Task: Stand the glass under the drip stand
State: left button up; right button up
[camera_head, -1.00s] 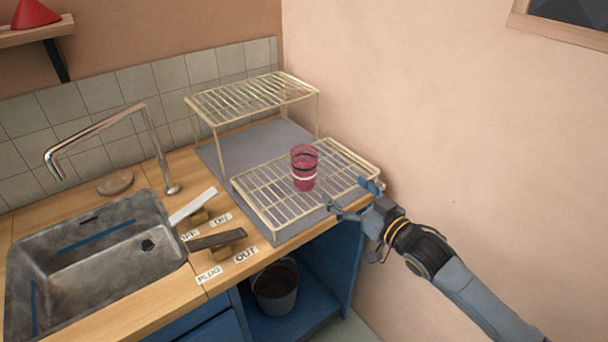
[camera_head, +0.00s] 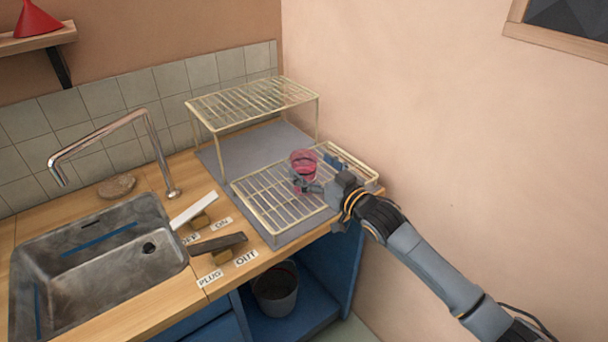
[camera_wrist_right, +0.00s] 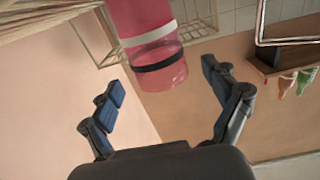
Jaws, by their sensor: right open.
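A pink see-through glass (camera_head: 302,162) with a white and a dark band stands on the low wire rack (camera_head: 262,200) on the counter. In the right wrist view the glass (camera_wrist_right: 150,45) shows close ahead, between the lines of the two fingers. My right gripper (camera_head: 319,174) is open at the glass, one finger in front of its lower part and one to its right; in the right wrist view the gripper (camera_wrist_right: 167,98) holds nothing. A raised wire stand (camera_head: 252,98), likely the drip stand, is behind the low rack, with clear space beneath. My left gripper is not seen.
A grey sink (camera_head: 95,262) and a tall tap (camera_head: 160,150) are at the left. Two levers, one white (camera_head: 192,210) and one dark (camera_head: 216,243), are beside the sink. A bucket (camera_head: 276,290) stands below the counter. A wall is close on the right.

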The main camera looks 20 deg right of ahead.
aim_at(296, 155)
jog(key=x, duration=0.3)
jog(key=shift+w+a+f, duration=0.1)
jog(key=shift+w+a, duration=0.05)
jog(key=shift+w, duration=0.15)
jog(key=c, duration=1.3)
jog(key=shift+c, duration=0.6)
